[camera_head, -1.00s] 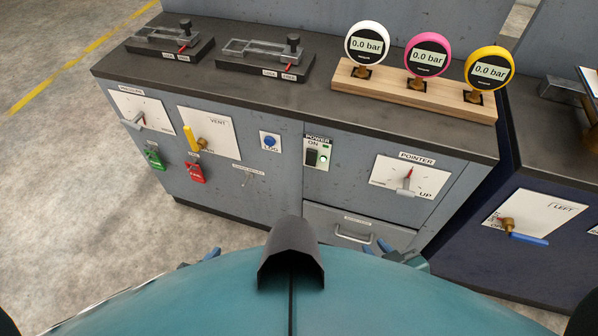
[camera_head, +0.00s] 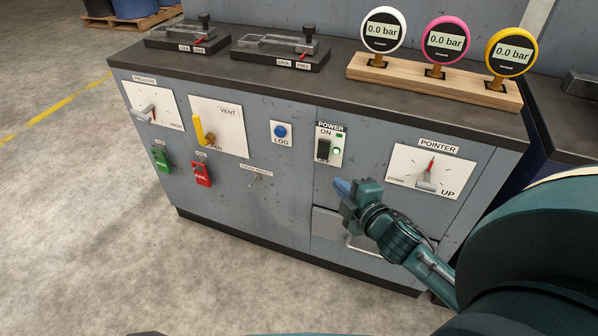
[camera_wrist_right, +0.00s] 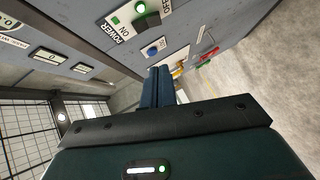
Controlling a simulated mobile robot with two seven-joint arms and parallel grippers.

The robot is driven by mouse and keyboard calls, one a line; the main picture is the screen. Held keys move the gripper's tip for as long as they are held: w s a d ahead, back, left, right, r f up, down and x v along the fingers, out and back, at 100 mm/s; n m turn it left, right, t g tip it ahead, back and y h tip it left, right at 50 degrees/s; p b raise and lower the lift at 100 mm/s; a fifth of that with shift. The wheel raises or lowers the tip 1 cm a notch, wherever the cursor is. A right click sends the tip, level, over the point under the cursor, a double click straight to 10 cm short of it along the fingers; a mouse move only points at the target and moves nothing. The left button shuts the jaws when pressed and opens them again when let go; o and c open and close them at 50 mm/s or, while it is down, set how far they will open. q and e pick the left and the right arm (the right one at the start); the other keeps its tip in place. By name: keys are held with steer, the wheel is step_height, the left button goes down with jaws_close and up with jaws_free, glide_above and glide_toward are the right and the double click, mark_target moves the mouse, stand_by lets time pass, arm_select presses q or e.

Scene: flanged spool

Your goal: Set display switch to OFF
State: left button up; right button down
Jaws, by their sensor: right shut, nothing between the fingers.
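A white panel marked POWER (camera_head: 330,145) on the grey cabinet front carries a black rocker switch (camera_head: 323,150), with ON above it and a lit green lamp beside it. The same rocker shows in the right wrist view (camera_wrist_right: 147,21), with ON and OFF at its two ends. I cannot tell which way the rocker is tipped. No label reading DISPLAY is legible. My right gripper (camera_head: 342,187) is shut and empty, below and slightly right of the panel, apart from it. Its blue fingers (camera_wrist_right: 158,86) point toward the cabinet in the wrist view. My left gripper is out of view.
A blue LOG button (camera_head: 280,131) sits left of the panel, and a POINTER dial (camera_head: 433,172) right of it. A drawer handle (camera_head: 365,246) is below, behind my right arm. Three gauges reading 0.0 bar stand on a wooden block (camera_head: 420,80) on top.

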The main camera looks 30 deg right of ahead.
mark_target(317, 154)
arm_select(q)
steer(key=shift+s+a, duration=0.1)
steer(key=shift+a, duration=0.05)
arm_select(e)
steer(key=shift+w, duration=0.2)
